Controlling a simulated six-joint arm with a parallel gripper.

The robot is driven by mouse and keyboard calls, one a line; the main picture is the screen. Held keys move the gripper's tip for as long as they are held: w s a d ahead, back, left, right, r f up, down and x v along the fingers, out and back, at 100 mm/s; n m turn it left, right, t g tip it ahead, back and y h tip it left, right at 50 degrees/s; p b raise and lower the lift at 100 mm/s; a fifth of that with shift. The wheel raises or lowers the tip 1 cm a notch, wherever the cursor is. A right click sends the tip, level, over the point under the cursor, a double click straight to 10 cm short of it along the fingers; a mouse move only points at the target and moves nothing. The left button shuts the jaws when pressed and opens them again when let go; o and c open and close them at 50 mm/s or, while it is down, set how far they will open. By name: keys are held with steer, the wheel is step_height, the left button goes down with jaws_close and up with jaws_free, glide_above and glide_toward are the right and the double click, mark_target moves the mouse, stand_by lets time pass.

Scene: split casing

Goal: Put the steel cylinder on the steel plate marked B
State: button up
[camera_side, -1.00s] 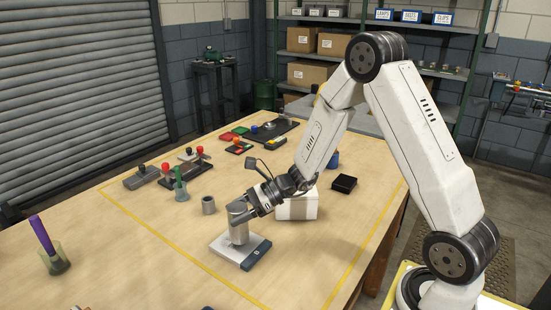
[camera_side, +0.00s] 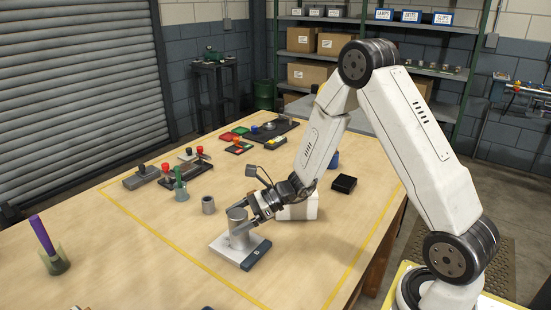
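The steel cylinder (camera_side: 238,228) stands upright on the steel plate (camera_side: 227,251) near the front middle of the table. The plate has a dark strip along its right edge with a small mark too small to read. My gripper (camera_side: 252,207) is just right of the cylinder's upper part, with its fingers spread and nothing held.
A short grey hollow cylinder (camera_side: 208,205) stands behind the plate. A white box (camera_side: 300,208) and a black box (camera_side: 344,184) are to the right. A green-handled tool in a cup (camera_side: 181,190) and a purple one (camera_side: 43,237) stand left. The table front is mostly clear.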

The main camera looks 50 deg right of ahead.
steer(key=shift+r, duration=0.2)
steer(key=v, duration=1.2)
stand_by(0.6)
steer(key=s+a+f+n+g+h, duration=0.1)
steer(key=s+n+h, duration=0.4)
steer(key=n, duration=0.7)
steer(key=s+a+f+n+g+h, duration=0.1)
steer(key=s+a+n+g+h, duration=0.3)
steer(key=n, duration=0.9)
steer(key=a+h, duration=0.2)
steer(key=shift+s+a+f, duration=0.3)
steer(key=shift+s+a, duration=0.05)
steer(key=shift+s, duration=0.05)
